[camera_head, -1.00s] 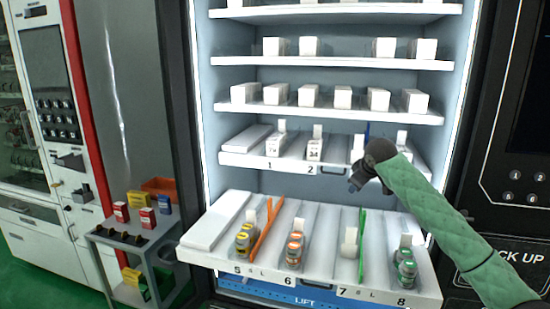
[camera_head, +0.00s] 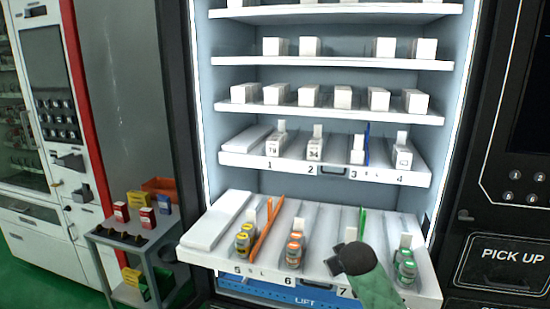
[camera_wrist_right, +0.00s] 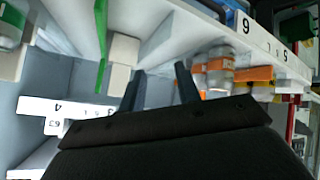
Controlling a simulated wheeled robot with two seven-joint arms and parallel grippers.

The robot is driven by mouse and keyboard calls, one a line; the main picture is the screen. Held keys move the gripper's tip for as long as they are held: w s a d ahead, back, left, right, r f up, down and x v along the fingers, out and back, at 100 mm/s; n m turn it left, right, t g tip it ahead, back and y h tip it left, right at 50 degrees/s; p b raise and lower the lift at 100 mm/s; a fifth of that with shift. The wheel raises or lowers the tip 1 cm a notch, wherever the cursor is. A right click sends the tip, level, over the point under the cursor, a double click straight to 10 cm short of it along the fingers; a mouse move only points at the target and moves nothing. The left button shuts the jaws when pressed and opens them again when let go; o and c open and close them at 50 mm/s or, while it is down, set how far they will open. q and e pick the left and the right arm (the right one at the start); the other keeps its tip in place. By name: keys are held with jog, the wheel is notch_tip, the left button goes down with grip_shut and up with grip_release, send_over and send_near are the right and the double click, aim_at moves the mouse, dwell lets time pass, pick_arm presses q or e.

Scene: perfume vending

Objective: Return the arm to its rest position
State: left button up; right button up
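My right arm, in a green quilted sleeve, comes in from the lower right in the head view. Its dark right gripper (camera_head: 334,265) is in front of the lower pulled-out shelf (camera_head: 428,287), near lane 7. In the right wrist view the two dark fingers of the right gripper (camera_wrist_right: 159,78) stand apart with nothing between them. My left gripper is not in view.
The open vending cabinet holds white boxes on its upper shelves (camera_head: 330,63). A grey side stand (camera_head: 110,239) with small boxes is at the left. The black pick-up panel (camera_head: 507,262) is at the right.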

jog(key=s+a+f+m+g, duration=0.1)
jog(key=s+f+g, duration=0.1)
jog(key=s+f, duration=1)
jog(key=s+a+f+m+g, duration=0.1)
jog(key=s+f+g, duration=0.2)
jog(key=s+f, duration=0.9)
jog(key=s+a+f+m+g, duration=0.1)
jog(key=s+f+g, duration=0.2)
jog(key=s+f, duration=0.9)
jog(key=s, duration=1)
jog(key=shift+s+a+f+y, duration=0.25)
jog(key=shift+a+f+y, duration=0.1)
jog(key=shift+y, duration=0.05)
